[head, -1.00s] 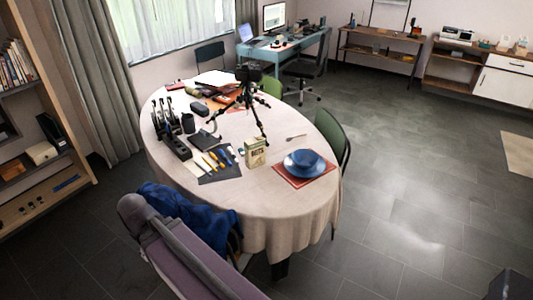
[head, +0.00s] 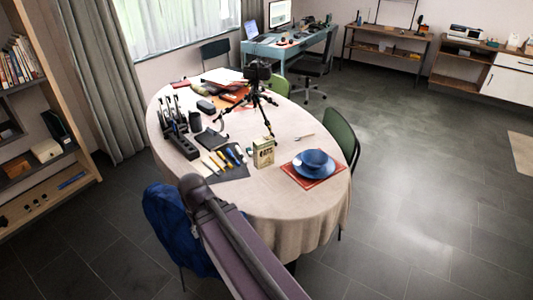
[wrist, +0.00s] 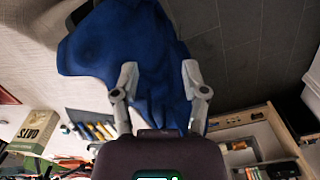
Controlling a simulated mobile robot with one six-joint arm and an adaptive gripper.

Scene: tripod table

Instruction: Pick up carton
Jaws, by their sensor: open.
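The carton (head: 263,153) is a small cream and green box with dark lettering. It stands upright on the oval table, between the tool mat and the blue dishes. In the wrist view the carton (wrist: 38,127) shows at the lower left, tilted in the picture, with its lettering readable as oats. My gripper (wrist: 160,72) is open and empty, its two fingers apart in front of a blue cloth. The gripper is well away from the carton. In the head view I cannot make out its fingers; my arm crosses the table's near edge.
The table (head: 235,200) has a pale cloth. A blue bowl and plate (head: 314,161) sit on a red mat right of the carton. A black tripod (head: 260,90) stands behind it. Tools lie on a dark mat (head: 232,172) to its left. A blue garment (head: 165,220) hangs at the front left.

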